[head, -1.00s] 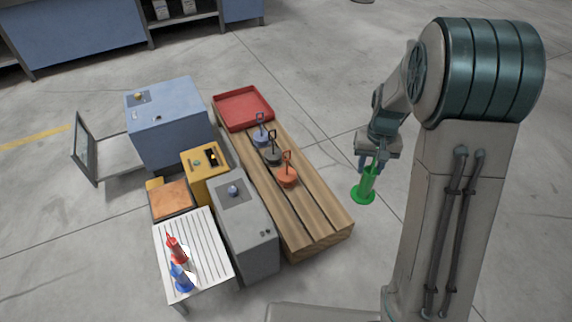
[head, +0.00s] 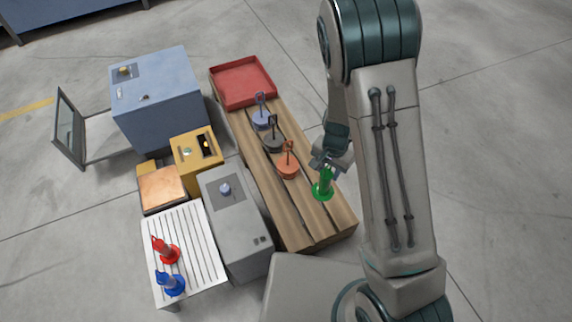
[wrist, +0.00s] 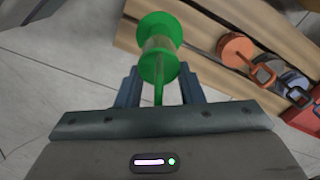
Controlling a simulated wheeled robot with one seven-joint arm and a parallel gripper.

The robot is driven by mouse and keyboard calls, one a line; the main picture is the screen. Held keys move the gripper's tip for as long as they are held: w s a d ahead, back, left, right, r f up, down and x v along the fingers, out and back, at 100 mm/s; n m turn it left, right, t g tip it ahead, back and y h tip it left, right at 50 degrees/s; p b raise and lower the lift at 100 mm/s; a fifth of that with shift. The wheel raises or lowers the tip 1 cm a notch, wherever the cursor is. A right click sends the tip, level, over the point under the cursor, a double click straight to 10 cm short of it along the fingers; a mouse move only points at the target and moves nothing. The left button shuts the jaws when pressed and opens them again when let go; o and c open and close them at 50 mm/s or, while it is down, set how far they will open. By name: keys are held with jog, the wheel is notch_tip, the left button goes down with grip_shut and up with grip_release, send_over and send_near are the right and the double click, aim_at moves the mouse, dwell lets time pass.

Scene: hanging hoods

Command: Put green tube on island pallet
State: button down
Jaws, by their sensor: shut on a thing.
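The green tube (head: 323,185) is a spool shape with a wide round flange at its lower end. My gripper (head: 326,162) is shut on it; the tube hangs below the fingers. In the head view it shows in front of the right edge of the wooden pallet (head: 318,229). In the wrist view the tube (wrist: 158,50) stands out between the two fingers (wrist: 160,88), with the pallet's planks (wrist: 200,42) beside it. I cannot tell how high above the pallet it is.
Orange (head: 288,165), dark grey (head: 273,142) and blue (head: 261,119) handled pieces stand on the pallet, with a red tray (head: 243,82) at its far end. A grey box (head: 237,240) stands left of it. A white slatted table (head: 205,245) holds red and blue tubes. The pallet's near end is bare.

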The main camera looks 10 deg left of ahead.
jog(key=s+f+m, duration=0.4)
jog(key=s+f, duration=0.3)
jog(key=w+d+f+b, duration=0.2)
jog(key=w+f+b, duration=0.3)
jog(key=w+f, duration=0.5)
jog(key=shift+w+d+f+b, duration=0.15)
jog(key=shift+d+f+b, duration=0.15)
jog(key=shift+f, duration=0.3)
jog(key=shift+f, duration=0.2)
jog(key=c, duration=1)
grip_release()
jog(key=shift+r, duration=0.1)
jog(key=shift+o, duration=0.2)
jog(key=shift+r, duration=0.1)
